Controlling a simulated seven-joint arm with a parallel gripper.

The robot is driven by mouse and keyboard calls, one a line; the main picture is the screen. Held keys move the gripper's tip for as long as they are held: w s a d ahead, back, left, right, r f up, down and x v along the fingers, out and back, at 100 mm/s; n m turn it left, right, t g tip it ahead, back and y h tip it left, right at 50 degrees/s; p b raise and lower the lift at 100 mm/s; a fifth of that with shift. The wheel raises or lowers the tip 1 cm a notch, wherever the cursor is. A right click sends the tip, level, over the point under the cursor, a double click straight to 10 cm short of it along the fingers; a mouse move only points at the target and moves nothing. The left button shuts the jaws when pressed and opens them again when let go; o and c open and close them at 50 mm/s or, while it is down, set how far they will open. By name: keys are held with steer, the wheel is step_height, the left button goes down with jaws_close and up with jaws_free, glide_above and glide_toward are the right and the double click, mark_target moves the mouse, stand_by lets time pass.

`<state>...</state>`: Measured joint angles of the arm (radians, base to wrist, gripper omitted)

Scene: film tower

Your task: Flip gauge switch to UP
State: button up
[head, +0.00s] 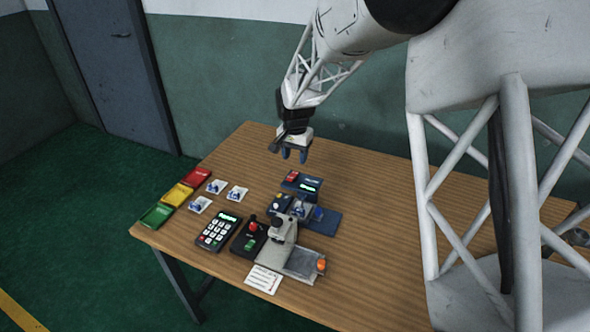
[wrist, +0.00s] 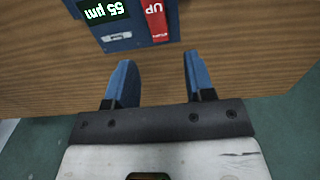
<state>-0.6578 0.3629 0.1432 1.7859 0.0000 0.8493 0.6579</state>
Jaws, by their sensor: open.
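The gauge (head: 303,185) is a small blue box with a green-lit display, at the back of the device group in the head view. The wrist view shows the gauge (wrist: 125,38) at the top edge, partly cut off, its display (wrist: 104,10) reading "55 µm" upside down. Its red switch (wrist: 156,22) bears the word "UP"; I cannot tell its position. The switch also shows in the head view (head: 292,176). My gripper (head: 294,154) has blue fingers and hangs above the table near the gauge. In the wrist view its fingers (wrist: 156,66) are apart, empty and short of the gauge.
Nearer devices include a keypad (head: 219,230), a black box with a red knob (head: 250,238) and a grey stand (head: 290,255). Red, yellow and green trays (head: 178,195) line the left edge, beside several small white items. The table (head: 370,220) is bare to the right.

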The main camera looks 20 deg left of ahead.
mark_target(295, 173)
steer(key=shift+f, duration=2.95)
steer(key=shift+c, duration=0.2)
jaws_close()
steer(key=shift+s, duration=0.1)
steer(key=shift+s+r+t, duration=0.15)
steer(key=shift+t, duration=0.7)
steer(key=shift+s+r+t, duration=0.1)
steer(key=shift+t, duration=0.75)
steer(key=shift+s+t, duration=0.1)
steer(key=shift+t, duration=0.7)
